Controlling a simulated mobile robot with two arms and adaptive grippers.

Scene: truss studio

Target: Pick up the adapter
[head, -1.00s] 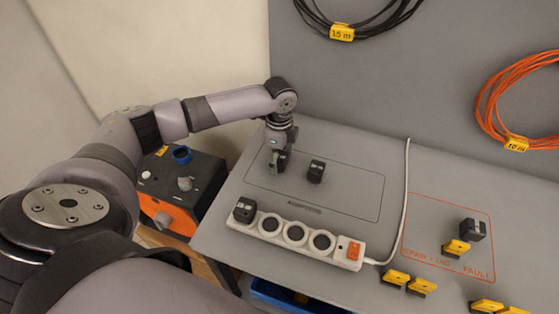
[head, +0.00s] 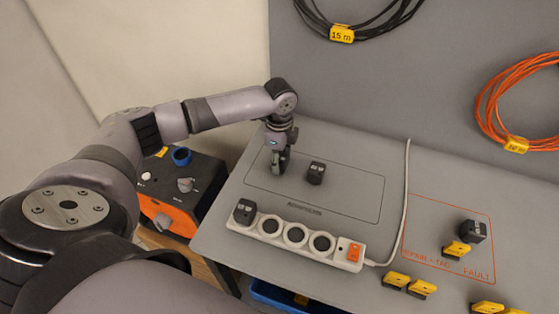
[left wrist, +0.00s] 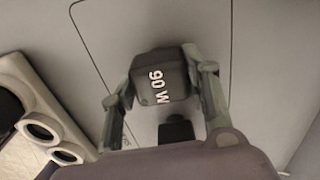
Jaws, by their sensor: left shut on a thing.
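My left gripper (head: 279,167) is at the far left part of the outlined area on the grey bench. In the left wrist view, its two fingers (left wrist: 163,97) are shut on a dark adapter (left wrist: 160,72) marked "90 W", one finger on each side. In the head view the gripper mostly hides this adapter, and I cannot tell whether it touches the bench. A second black adapter (head: 316,172) stands to the right in the same outline. A dark block in the left wrist view (left wrist: 177,129) seems to be that one. My right gripper is not in view.
A white power strip (head: 297,240) with a black plug block (head: 244,210) lies in front. Its white cable (head: 403,200) runs back over the bench. A dark block (head: 473,231) and yellow tags (head: 409,284) are at right. An orange-black box (head: 182,190) stands left, off the bench.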

